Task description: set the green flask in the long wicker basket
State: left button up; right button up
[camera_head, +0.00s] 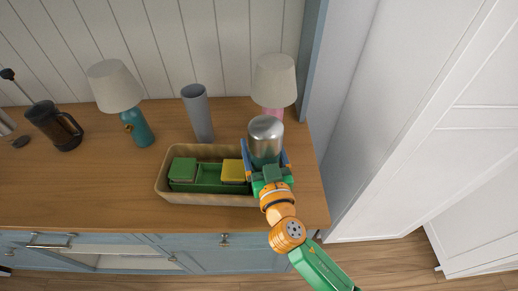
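The green flask (265,137) has a shiny silver top and a dark green lower body, mostly hidden by my gripper. It looks upright at the right end of the long wicker basket (212,199). My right gripper (266,158) has its fingers on both sides of the flask and looks shut on it. I cannot tell whether the flask's base touches anything. The basket holds a green block-like item (183,169) at left and a yellow one (233,171) towards the right, with a green area between. My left gripper is not in view.
A grey vase (198,113) stands behind the basket. A teal lamp (138,126) is at back left and a pink-based lamp (274,82) is behind the flask. A French press (55,125) stands far left. The wooden counter (90,190) is clear left of the basket.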

jog(key=shift+w+a+f, duration=0.1)
jog(key=shift+w, duration=0.15)
jog(key=o, duration=1.3)
jog(key=shift+w, duration=0.1)
jog(key=shift+o, duration=1.3)
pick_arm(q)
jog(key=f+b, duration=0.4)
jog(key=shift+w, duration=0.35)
pick_arm(e)
jog(key=s+d, duration=0.2)
jog(key=s, duration=1)
jog(key=shift+d, duration=0.15)
jog(key=shift+s, duration=0.1)
